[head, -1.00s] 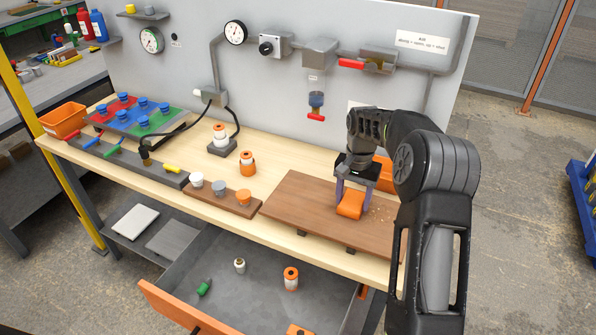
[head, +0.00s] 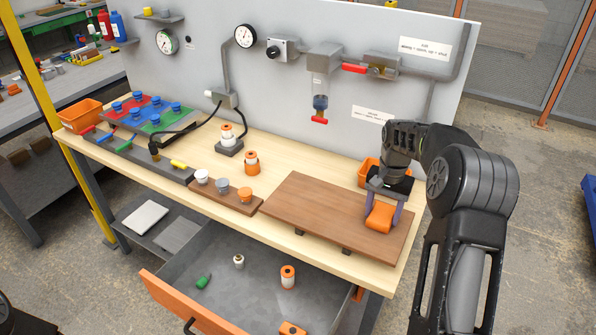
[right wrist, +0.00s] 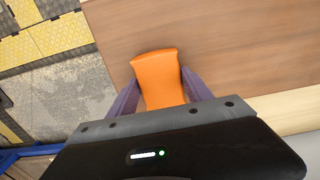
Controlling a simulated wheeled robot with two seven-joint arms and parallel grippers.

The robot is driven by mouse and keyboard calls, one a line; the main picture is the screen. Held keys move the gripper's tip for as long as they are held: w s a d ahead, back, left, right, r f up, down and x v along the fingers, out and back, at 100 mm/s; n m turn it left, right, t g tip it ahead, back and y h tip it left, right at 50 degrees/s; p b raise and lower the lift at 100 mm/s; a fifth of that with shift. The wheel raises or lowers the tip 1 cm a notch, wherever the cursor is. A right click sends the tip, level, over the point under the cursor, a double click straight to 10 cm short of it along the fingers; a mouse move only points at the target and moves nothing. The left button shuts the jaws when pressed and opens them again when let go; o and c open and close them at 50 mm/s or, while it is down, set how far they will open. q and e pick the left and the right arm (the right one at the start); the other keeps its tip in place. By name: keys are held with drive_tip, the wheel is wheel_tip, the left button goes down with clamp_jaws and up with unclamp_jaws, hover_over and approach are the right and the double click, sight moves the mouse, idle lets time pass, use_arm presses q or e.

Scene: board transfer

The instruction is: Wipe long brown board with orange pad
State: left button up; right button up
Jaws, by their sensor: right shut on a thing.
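The long brown board (head: 315,212) lies on the right part of the light wooden workbench, raised a little on dark supports. My right gripper (head: 382,214) is shut on the orange pad (head: 380,217), near the right end of the board. In the right wrist view the orange pad (right wrist: 158,78) sits between the two purple fingers over the brown board (right wrist: 210,45), close to its end. The pad appears to rest on the board, but its underside is hidden. My left gripper is not in view.
An orange bin (head: 370,172) stands behind the gripper. A short brown board with several cups (head: 223,190) is left of the long board. An open drawer (head: 225,265) juts out below the bench front. A grey panel with pipes and valves rises behind.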

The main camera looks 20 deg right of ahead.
drive_tip(key=shift+s+d, duration=0.3)
drive_tip(key=shift+s, duration=0.05)
drive_tip(key=shift+s+d+r+p, duration=0.15)
drive_tip(key=shift+r+p, duration=0.15)
drive_tip(key=shift+r, duration=0.3)
drive_tip(key=shift+s+d+r+p, duration=0.1)
drive_tip(key=shift+r+p, duration=0.2)
drive_tip(key=shift+r, duration=0.25)
drive_tip(key=shift+w+a+r+p, duration=0.1)
drive_tip(key=shift+r+p, duration=0.25)
drive_tip(key=shift+r, duration=0.2)
drive_tip(key=shift+w+a+r+p, duration=0.1)
drive_tip(key=shift+r+p, duration=0.25)
drive_tip(key=shift+r, duration=0.2)
drive_tip(key=shift+s+d+r+p, duration=0.1)
drive_tip(key=shift+r+p, duration=0.4)
drive_tip(key=shift+r, duration=0.25)
drive_tip(key=shift+r+p, duration=0.45)
drive_tip(key=shift+r, duration=0.6)
